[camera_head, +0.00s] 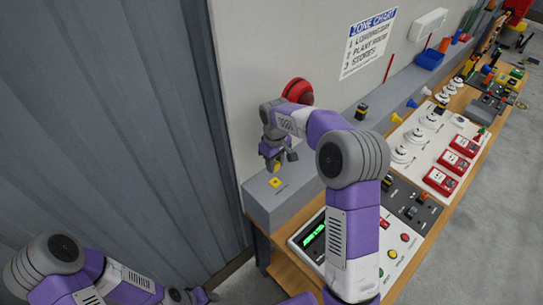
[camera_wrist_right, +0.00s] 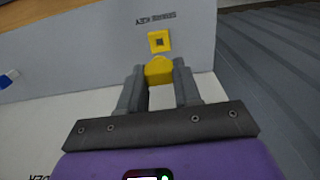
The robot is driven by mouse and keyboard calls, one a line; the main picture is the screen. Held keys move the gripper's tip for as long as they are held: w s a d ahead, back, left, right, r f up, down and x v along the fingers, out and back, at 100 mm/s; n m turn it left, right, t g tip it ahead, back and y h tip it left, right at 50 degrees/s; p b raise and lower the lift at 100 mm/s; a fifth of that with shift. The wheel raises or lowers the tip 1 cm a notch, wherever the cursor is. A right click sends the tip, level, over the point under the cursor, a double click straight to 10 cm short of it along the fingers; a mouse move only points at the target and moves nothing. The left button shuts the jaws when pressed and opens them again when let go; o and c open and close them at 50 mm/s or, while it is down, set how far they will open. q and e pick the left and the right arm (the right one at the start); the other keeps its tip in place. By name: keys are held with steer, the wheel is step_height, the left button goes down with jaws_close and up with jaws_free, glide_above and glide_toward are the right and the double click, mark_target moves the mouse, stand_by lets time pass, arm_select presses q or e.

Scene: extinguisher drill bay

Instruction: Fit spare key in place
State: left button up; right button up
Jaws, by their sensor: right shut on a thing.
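The spare key shows as a yellow piece (camera_wrist_right: 158,71) between the fingertips of my right gripper (camera_wrist_right: 159,88) in the right wrist view, which are shut on it. In the head view my right gripper (camera_head: 277,157) points down over the left end of the grey ledge. A yellow square socket (camera_wrist_right: 159,41) with a dark hole lies just beyond the key, beside an upside-down label. The socket also shows in the head view (camera_head: 275,183), below the gripper; the key looks apart from it. My left gripper (camera_head: 197,296) is low in the head view, its fingers unclear.
The grey ledge (camera_head: 318,176) runs along the wall, with a red bell (camera_head: 298,90) above it. A wooden bench (camera_head: 423,242) in front carries a panel with a green display, several smoke detectors and red call points. The ledge around the socket is clear.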

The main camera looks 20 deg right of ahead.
steer(key=shift+s+f, duration=0.1)
steer(key=shift+f, duration=0.3)
steer(key=shift+f+b, duration=0.8)
step_height(320, 180, down, 2)
steer(key=shift+f+b, duration=0.1)
steer(key=shift+b, duration=0.75)
steer(key=shift+f, duration=0.35)
steer(key=shift+r, duration=0.1)
steer(key=shift+f+b, duration=0.55)
steer(key=shift+f, duration=0.3)
stand_by(0.4)
steer(key=o, duration=1.1)
